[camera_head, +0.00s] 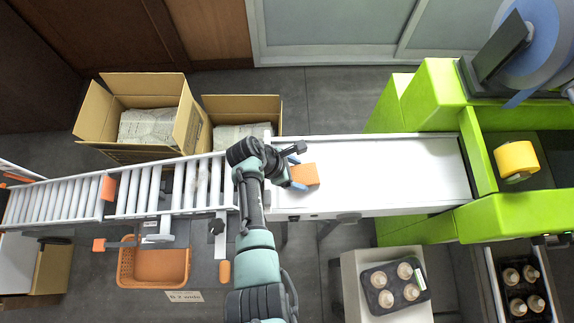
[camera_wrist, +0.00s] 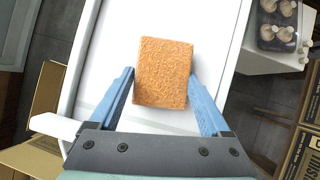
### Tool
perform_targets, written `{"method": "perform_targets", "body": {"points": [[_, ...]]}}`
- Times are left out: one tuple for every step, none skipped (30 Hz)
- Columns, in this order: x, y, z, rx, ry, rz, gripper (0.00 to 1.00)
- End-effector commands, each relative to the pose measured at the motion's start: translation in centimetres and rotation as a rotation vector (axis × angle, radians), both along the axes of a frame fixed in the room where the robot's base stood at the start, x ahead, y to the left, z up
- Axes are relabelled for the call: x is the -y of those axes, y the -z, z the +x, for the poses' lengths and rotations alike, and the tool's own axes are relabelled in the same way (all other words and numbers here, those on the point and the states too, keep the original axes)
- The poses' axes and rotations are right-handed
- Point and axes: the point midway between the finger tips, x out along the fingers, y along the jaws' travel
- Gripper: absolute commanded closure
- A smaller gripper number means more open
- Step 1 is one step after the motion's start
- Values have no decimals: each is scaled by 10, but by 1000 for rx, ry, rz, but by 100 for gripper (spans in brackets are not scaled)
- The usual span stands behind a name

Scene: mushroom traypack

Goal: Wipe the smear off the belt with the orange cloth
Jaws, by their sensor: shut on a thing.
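The orange cloth (camera_head: 305,175) is a small square pad at the left part of the white belt (camera_head: 400,165). My gripper (camera_head: 293,172) is over the belt's left end, shut on the cloth. In the wrist view the cloth (camera_wrist: 163,72) sits between the two blue fingers of my gripper (camera_wrist: 162,95), with the white belt (camera_wrist: 205,25) below it. I cannot tell whether the cloth touches the belt. No smear can be made out on the visible belt; the part under the cloth and arm is hidden.
A green machine (camera_head: 440,95) stands at the belt's right end. A roller conveyor (camera_head: 150,190) joins on the left. Open cardboard boxes (camera_head: 185,125) stand behind, and an orange basket (camera_head: 155,268) is in front. A mushroom tray (camera_head: 378,300) sits on a white stand (camera_head: 352,275).

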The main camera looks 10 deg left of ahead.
Motion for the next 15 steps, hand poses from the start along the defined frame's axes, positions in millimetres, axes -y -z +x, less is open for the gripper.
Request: {"method": "perform_targets", "body": {"points": [[-2, 0, -2, -3, 0, 1, 71], [-2, 0, -3, -2, 1, 1, 71], [-3, 0, -4, -2, 2, 1, 71], [-3, -4, -4, -2, 3, 1, 71], [-4, -7, -3, -2, 3, 1, 71], [-5, -15, -3, 1, 3, 3, 71], [-5, -23, -4, 2, 5, 4, 71], [-5, -27, -4, 0, 5, 3, 71], [-5, -30, -4, -1, 4, 3, 71], [-6, -32, -4, -2, 5, 2, 71], [-6, -35, -4, -2, 5, 2, 71], [-7, -39, -4, -1, 6, 2, 71], [-7, -42, -4, -1, 6, 2, 71], [-8, -44, -4, -1, 7, 2, 71], [-8, -48, -4, -1, 7, 2, 71]]}}
